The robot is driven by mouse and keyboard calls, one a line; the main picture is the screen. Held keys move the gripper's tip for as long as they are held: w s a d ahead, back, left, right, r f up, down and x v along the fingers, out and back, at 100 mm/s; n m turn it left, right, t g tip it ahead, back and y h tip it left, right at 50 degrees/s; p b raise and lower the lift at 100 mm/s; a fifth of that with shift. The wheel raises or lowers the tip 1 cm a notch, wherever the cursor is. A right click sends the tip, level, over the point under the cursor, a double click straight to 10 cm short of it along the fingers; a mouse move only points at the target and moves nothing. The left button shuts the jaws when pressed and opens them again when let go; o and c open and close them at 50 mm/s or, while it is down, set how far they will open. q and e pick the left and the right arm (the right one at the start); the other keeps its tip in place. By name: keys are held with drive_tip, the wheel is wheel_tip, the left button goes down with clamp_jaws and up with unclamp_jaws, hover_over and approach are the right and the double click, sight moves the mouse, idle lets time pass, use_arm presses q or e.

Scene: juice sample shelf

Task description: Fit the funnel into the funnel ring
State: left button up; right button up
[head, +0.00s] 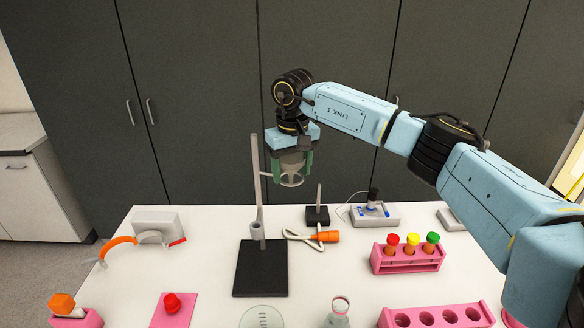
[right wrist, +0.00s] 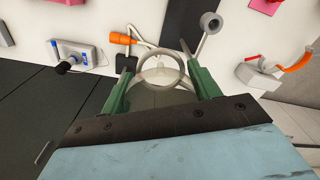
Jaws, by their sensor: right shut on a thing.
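My right gripper (head: 291,163) has its green fingers shut on the pale, see-through funnel (head: 292,171), high above the table beside the stand's rod (head: 257,190). The right wrist view shows the fingers (right wrist: 160,88) on either side of the clear funnel (right wrist: 155,97). A grey ring, which looks like the funnel ring (right wrist: 183,72), shows just beyond the fingertips, close to the funnel. In the head view the ring (head: 291,184) shows at the funnel's lower part. I cannot tell whether the funnel touches it. My left gripper is out of view.
The stand's black base (head: 260,280) is on the white table. An orange-handled tool (head: 326,237) lies right of it. A pink rack (head: 407,263) with capped tubes, a glass flask (head: 337,318) and a small device (head: 375,213) stand to the right.

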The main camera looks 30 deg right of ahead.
drive_tip(key=shift+f+b, duration=0.8)
drive_tip(key=shift+f, duration=0.55)
drive_tip(key=o, duration=1)
drive_tip(key=shift+o, duration=0.2)
drive_tip(key=r, duration=0.4)
drive_tip(key=r+b, duration=0.1)
drive_tip(key=r, duration=0.8)
drive_tip(key=shift+s+r+b, duration=0.2)
drive_tip(key=shift+s+b, duration=0.05)
drive_tip(key=shift+b, duration=0.15)
